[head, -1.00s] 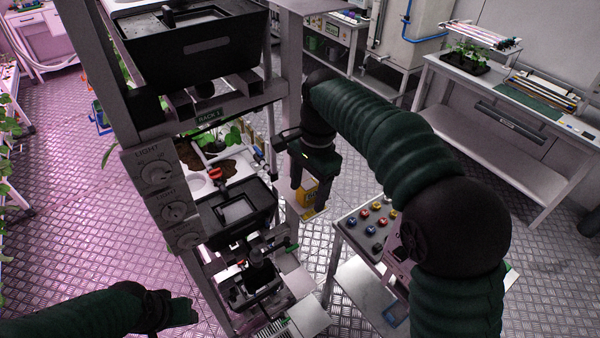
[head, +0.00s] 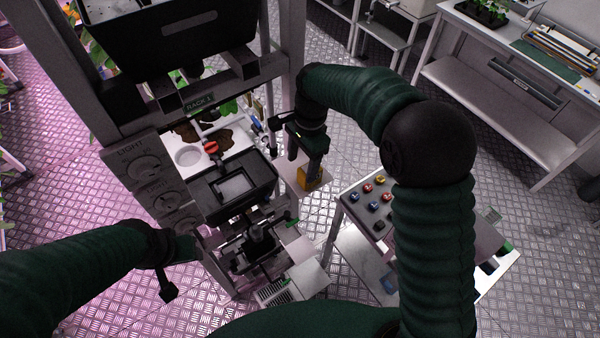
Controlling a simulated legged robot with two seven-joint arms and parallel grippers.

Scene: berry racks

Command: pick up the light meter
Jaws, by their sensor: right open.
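A small yellow object (head: 312,182) sits on a pale shelf beside the rack. It may be the light meter, but it is partly covered and I cannot read it. My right gripper (head: 301,164) is open and points down over that shelf. One finger is in front of the yellow object, and I see nothing held. Whether the fingers straddle the object I cannot tell. My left gripper (head: 176,270) is at the lower left, apart from the rack's front, and its jaw opening is unclear.
The rack (head: 292,40) holds black trays, with light dials (head: 143,168) on its left. A black tray with a grey panel (head: 237,187) is in its lower part. A button panel (head: 368,205) stands to the right. A bench (head: 490,95) stands at back right.

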